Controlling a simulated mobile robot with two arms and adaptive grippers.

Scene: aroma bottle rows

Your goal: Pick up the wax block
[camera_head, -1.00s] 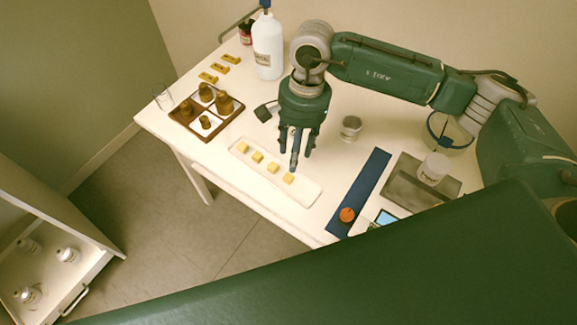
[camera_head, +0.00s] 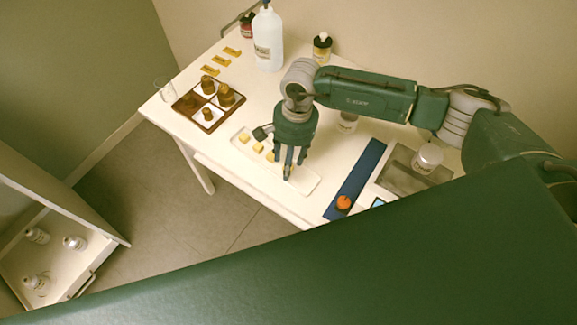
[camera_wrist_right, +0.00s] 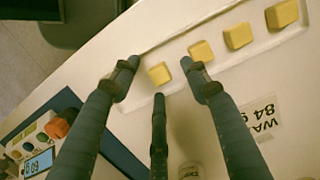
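Several yellow wax blocks lie in a row on a white tray (camera_head: 303,186). In the right wrist view, the nearest wax block (camera_wrist_right: 160,74) lies between the spread fingers of my right gripper (camera_wrist_right: 159,70), with a visible gap on either side. The other blocks, such as the second block (camera_wrist_right: 201,51), continue to the upper right. In the head view my right gripper (camera_head: 289,172) points down over the tray's near-right end and hides the nearest block. Its fingers are open and empty. My left gripper is not in view.
A brown sectioned tray (camera_head: 181,113) with brown bottles stands left of the white tray. A blue strip (camera_head: 356,180) and an orange knob (camera_head: 344,202) are to the right. A large white bottle (camera_head: 268,40) stands behind. In the wrist view, a printed label (camera_wrist_right: 262,117) lies beside the tray.

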